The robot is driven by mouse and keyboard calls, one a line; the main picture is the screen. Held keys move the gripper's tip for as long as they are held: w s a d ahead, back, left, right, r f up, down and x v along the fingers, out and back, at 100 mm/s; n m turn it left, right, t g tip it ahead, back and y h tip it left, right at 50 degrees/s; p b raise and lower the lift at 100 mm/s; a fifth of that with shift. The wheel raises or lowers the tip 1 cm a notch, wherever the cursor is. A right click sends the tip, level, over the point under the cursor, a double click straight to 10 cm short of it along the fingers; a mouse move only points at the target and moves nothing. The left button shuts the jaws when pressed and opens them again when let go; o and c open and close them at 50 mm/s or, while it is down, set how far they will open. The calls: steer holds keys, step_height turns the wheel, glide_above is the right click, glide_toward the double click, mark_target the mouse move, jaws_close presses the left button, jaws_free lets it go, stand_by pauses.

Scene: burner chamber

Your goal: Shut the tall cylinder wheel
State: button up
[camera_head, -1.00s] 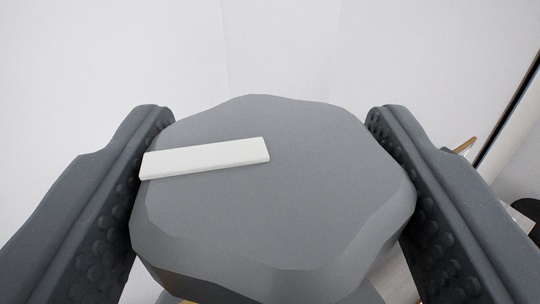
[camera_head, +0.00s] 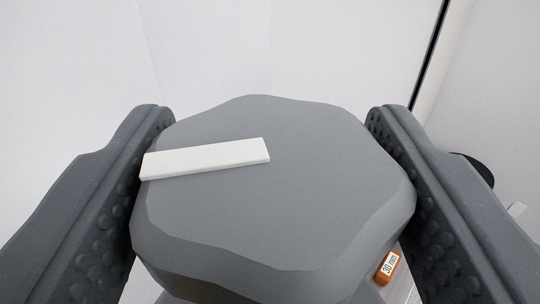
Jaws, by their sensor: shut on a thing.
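The wheel (camera_head: 290,215) is a grey, lobed knob with a white bar (camera_head: 205,158) across the left part of its top face. It fills the middle of the view. My gripper (camera_head: 268,125) has one dark, studded finger on each side of the wheel, and the fingers are shut on it. The cylinder below the wheel is mostly hidden by the wheel and the fingers.
White walls stand behind the wheel, with a dark vertical edge (camera_head: 430,55) at the upper right. A dark round thing (camera_head: 481,168) shows behind the right finger.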

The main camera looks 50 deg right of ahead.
steer(key=shift+r, duration=0.1)
stand_by(0.3)
steer(key=o, duration=1)
steer(key=shift+a, duration=0.1)
steer(key=b+v, duration=0.3)
steer(key=v, duration=1)
steer(key=shift+s+a+b, duration=0.2)
steer(key=shift+a+b, duration=0.1)
steer(key=shift+b, duration=0.05)
